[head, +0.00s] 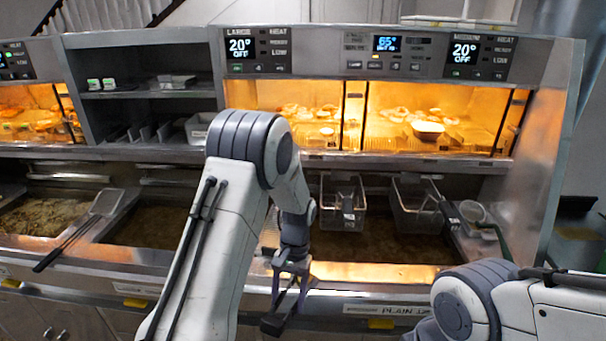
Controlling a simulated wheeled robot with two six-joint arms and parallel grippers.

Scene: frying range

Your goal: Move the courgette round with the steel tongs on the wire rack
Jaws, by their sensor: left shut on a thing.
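My left gripper (287,285) hangs in front of the fryer counter's front edge, near the middle of the head view, pointing down. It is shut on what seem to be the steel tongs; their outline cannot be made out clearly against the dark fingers. My right gripper is out of view; only part of that arm shows at the lower right. I cannot make out a courgette round. I cannot tell for sure which surface is the wire rack.
Two fry baskets (343,207) (417,208) hang over the oil vats at centre right. A long-handled skimmer (106,203) lies across the left vats. The lit warming cabinet (300,97) behind holds fried food and a pale bowl (428,128). My left arm hides part of the counter.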

